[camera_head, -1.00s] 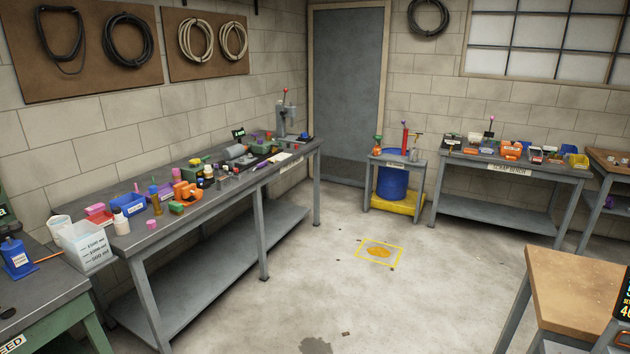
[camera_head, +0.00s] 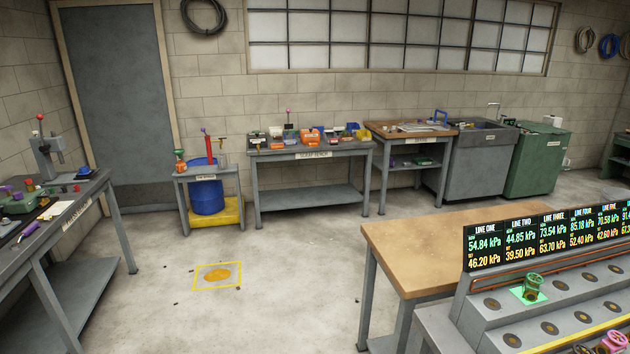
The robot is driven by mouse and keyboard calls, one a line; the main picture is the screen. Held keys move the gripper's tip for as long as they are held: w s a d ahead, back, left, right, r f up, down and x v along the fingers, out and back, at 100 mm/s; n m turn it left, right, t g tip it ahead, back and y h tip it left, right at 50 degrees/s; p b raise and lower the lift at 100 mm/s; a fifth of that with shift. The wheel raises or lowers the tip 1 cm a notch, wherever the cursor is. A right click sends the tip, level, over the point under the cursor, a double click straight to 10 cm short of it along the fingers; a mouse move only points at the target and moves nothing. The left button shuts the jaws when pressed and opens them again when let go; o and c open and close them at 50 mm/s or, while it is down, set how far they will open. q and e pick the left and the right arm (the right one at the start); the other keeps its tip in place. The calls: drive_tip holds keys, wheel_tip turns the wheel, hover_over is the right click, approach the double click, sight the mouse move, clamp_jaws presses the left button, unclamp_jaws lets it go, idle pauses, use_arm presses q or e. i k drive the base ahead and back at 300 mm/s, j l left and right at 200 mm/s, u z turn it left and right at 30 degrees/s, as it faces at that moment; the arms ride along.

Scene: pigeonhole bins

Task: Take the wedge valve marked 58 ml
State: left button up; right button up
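I cannot read a 58 ml mark on anything in view, so I cannot tell which thing is the wedge valve marked 58 ml. A green valve with a handwheel (camera_head: 532,286) stands on a lit green square on the stepped grey rack (camera_head: 478,318) at the right. A pink valve-like part (camera_head: 612,342) is cut off by the bottom right edge, with a dark part beside it. Neither of my grippers is in view.
The scrap bench (camera_head: 310,152) holds several small bins. Open floor lies at centre left around a yellow-framed stain (camera_head: 217,275).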

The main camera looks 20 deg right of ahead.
sight(530, 286)
drive_tip(key=i+j+z, duration=0.1)
drive_tip(key=i+z, duration=0.15)
drive_tip(key=z, duration=0.15)
drive_tip(key=i+j+z, duration=0.15)
drive_tip(key=i+z, duration=0.25)
drive_tip(key=i+j+z, duration=0.1)
drive_tip(key=z, duration=0.3)
drive_tip(key=j, duration=0.1)
